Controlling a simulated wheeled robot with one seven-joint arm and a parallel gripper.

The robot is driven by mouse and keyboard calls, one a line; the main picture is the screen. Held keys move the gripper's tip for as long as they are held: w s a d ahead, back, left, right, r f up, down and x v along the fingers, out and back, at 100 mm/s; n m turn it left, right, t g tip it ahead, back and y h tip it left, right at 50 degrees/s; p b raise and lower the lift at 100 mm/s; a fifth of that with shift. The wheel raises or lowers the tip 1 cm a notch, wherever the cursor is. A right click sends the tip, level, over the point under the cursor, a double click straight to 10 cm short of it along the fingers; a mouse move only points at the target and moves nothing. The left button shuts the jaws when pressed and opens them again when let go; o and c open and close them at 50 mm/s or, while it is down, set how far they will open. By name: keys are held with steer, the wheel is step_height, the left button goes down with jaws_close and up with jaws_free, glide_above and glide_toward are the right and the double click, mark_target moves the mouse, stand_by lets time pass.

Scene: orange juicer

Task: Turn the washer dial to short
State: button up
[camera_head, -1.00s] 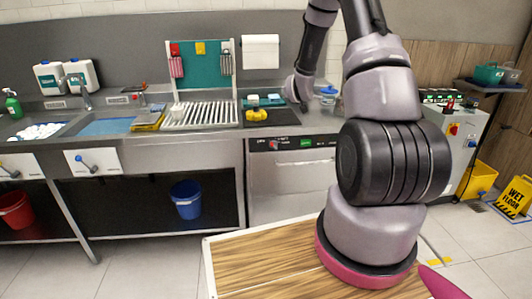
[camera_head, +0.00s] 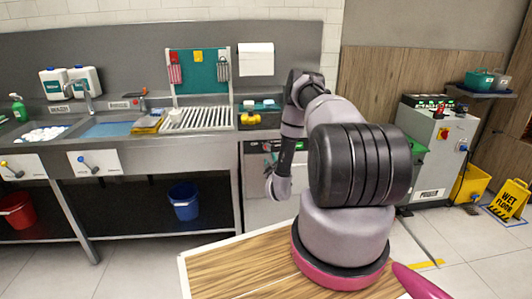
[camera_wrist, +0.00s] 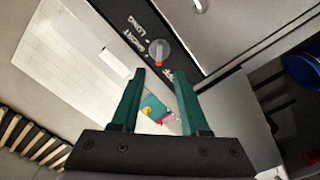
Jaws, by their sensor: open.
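The washer (camera_head: 254,200) stands under the counter, partly behind my arm in the head view. In the wrist view its dark control panel (camera_wrist: 125,13) runs diagonally and carries a round grey dial (camera_wrist: 158,48). The labels LONG, SHORT and OFF lie around the dial. The dial's red mark is on its lower side in the picture, towards OFF. My gripper (camera_wrist: 160,72) is open and empty, with its two green fingers apart. In the wrist view the dial appears just beyond the gap between the fingertips; I see no contact. In the head view the fingers are hidden.
A wooden-topped table (camera_head: 225,265) is in front of me. A blue bucket (camera_head: 185,200) stands under the counter to the left. A grey machine (camera_head: 440,150) stands at right.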

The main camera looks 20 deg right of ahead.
mark_target(267, 150)
steer(key=x, duration=0.9)
jaws_close()
